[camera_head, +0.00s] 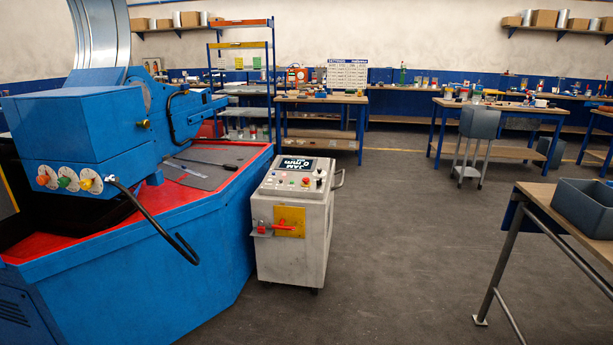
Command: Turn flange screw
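My gripper is not in view. The blue machine (100,125) stands at the left, with a red bed (175,195) on its blue base. A shiny ribbed metal duct (104,32) rises behind its head, cut off by the top edge. The head's front carries round white dials with red, green and yellow knobs (64,182). A blue arm-like bracket (190,115) is at the head's right side. I cannot make out a flange screw; any screw heads are too small to tell.
A grey control cabinet (292,235) with buttons, a dark display and a red handle (283,226) stands right of the machine. A black bent lever (150,220) sticks out from the head. A table with a grey bin (585,205) is at the right. The middle floor (410,240) is clear.

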